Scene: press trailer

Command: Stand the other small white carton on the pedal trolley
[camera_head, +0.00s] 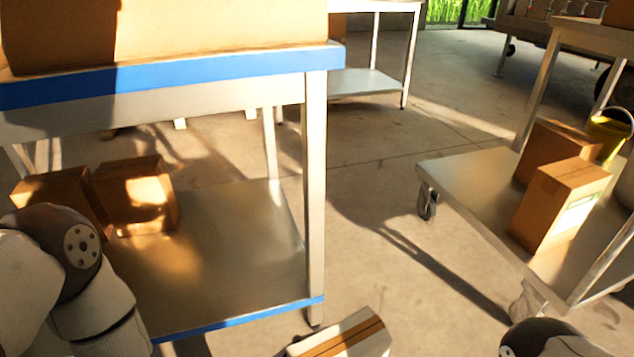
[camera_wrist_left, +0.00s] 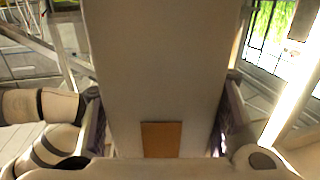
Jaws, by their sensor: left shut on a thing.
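My left gripper (camera_wrist_left: 165,115) is shut on a white carton (camera_wrist_left: 155,60) with a brown patch, which fills the middle of the left wrist view between its two fingers. In the head view a pale carton with a brown tape strip (camera_head: 345,337) shows at the bottom edge, cut off; it looks like the held one, but the fingers are out of that picture. A low wheeled trolley (camera_head: 465,173) stands at the right, apart from that carton; I see no pedal on it. My right gripper is out of view.
Two brown cartons (camera_head: 565,200) (camera_head: 550,142) and a yellow bucket (camera_head: 607,135) stand on the trolley; its near left deck is bare. A blue-edged table (camera_head: 315,180) at left holds a big carton on top and two brown boxes (camera_head: 135,195) below. Floor (camera_head: 385,200) between is clear.

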